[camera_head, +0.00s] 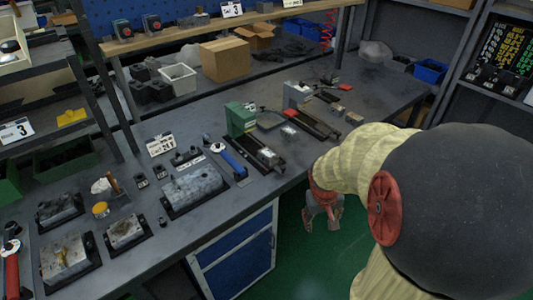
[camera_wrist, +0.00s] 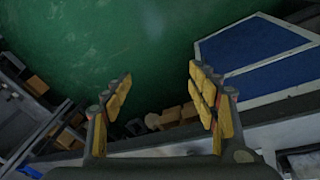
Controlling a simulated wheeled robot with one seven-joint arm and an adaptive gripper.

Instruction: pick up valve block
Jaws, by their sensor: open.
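Several grey metal blocks that look like valve blocks lie on dark bases on the workbench's left part in the head view. The largest block (camera_head: 195,186) is near the bench middle. A smaller block (camera_head: 126,231) and another block (camera_head: 66,256) lie near the front left, with one more block (camera_head: 59,208) behind. My gripper (camera_head: 322,222) hangs beyond the bench's front edge, over the green floor, apart from the blocks. In the wrist view my gripper (camera_wrist: 158,86) has its yellow-padded fingers spread with nothing between them. No valve block is clear in the wrist view.
The workbench (camera_head: 225,215) has a blue cabinet (camera_head: 240,255) under it, whose blue panel (camera_wrist: 265,60) also shows in the wrist view. A blue-handled tool (camera_head: 234,162), a green vise-like device (camera_head: 241,119) and a cardboard box (camera_head: 225,59) stand on the bench. Shelves rise at left.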

